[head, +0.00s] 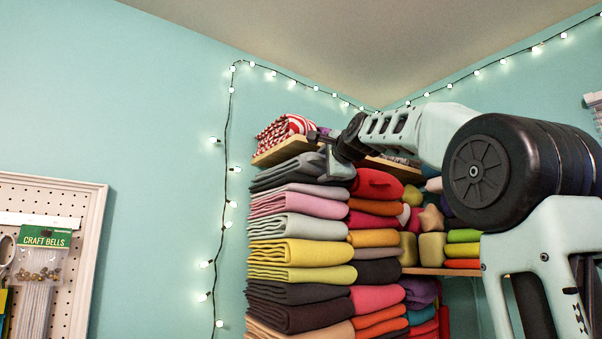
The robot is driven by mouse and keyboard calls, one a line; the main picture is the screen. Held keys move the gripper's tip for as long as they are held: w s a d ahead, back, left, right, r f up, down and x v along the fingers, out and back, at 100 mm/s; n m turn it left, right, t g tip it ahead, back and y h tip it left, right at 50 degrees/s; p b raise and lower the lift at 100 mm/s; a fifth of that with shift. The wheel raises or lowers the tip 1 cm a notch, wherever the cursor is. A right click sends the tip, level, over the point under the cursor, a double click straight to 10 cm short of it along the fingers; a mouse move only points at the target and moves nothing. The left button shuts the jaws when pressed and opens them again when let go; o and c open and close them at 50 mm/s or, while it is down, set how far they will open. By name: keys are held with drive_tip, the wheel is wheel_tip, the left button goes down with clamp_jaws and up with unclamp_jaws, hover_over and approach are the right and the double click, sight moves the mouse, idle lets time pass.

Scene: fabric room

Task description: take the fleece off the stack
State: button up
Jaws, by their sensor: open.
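A tall stack of folded fleece (297,227) stands on the left of the shelving, in grey, pink, yellow, green and dark layers. The top fleece (283,174) is dark grey, with its folded edges facing me. My gripper (322,152) is open at the upper right of this stack, close to the right end of the top fleece. Its fingers are small and partly overlap the fleece and the shelf above. I cannot tell whether they touch the fleece.
A wooden shelf (285,150) lies just above the stack, with a red-and-white striped cloth (284,130) on it. A second colourful stack (376,237) stands close on the right. A pegboard (72,240) hangs at left. String lights (232,117) run along the wall.

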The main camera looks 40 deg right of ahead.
drive_tip(key=c, duration=1.1)
drive_tip(key=shift+c, duration=0.2)
